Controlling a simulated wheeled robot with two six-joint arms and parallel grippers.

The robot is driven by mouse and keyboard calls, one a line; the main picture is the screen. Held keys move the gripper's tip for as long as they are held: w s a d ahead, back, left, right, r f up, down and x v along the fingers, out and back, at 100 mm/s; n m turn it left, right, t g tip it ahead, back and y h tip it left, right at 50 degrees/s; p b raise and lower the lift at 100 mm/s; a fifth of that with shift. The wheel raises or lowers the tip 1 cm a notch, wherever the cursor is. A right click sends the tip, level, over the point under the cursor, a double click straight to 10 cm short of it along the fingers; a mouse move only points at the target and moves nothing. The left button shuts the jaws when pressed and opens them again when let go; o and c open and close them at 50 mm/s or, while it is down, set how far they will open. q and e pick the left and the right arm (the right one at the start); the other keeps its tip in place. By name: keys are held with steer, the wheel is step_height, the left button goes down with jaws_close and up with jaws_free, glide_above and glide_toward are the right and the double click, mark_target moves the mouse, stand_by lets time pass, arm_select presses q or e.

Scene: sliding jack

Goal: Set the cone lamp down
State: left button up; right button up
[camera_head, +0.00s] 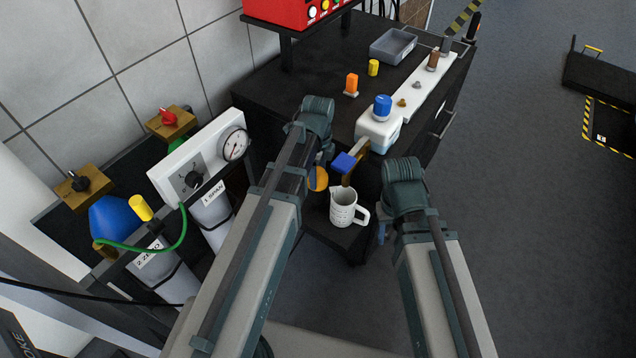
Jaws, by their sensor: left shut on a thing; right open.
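An orange round piece (318,179), which looks like the lens of the cone lamp, shows beside my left forearm. Most of the lamp is hidden behind that arm. My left gripper (332,170) is shut on it; the fingers are largely hidden by the arm. A blue block on a brass-coloured bar (346,163) is just right of the orange piece; I cannot tell whether it touches the lamp. My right gripper (382,230) is open, mostly hidden under its wrist, to the right of the white jug.
A white measuring jug (343,207) stands on a low dark shelf (338,236) between my arms. Gas cylinders and a gauge panel (205,160) stand left.

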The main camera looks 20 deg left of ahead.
mark_target(319, 196)
arm_select(q)
steer(key=shift+f+b, duration=1.3)
steer(key=shift+f, duration=0.35)
steer(key=shift+f, duration=0.2)
steer(key=o, duration=1.4)
steer(key=shift+r, duration=0.1)
steer(key=shift+r, duration=0.1)
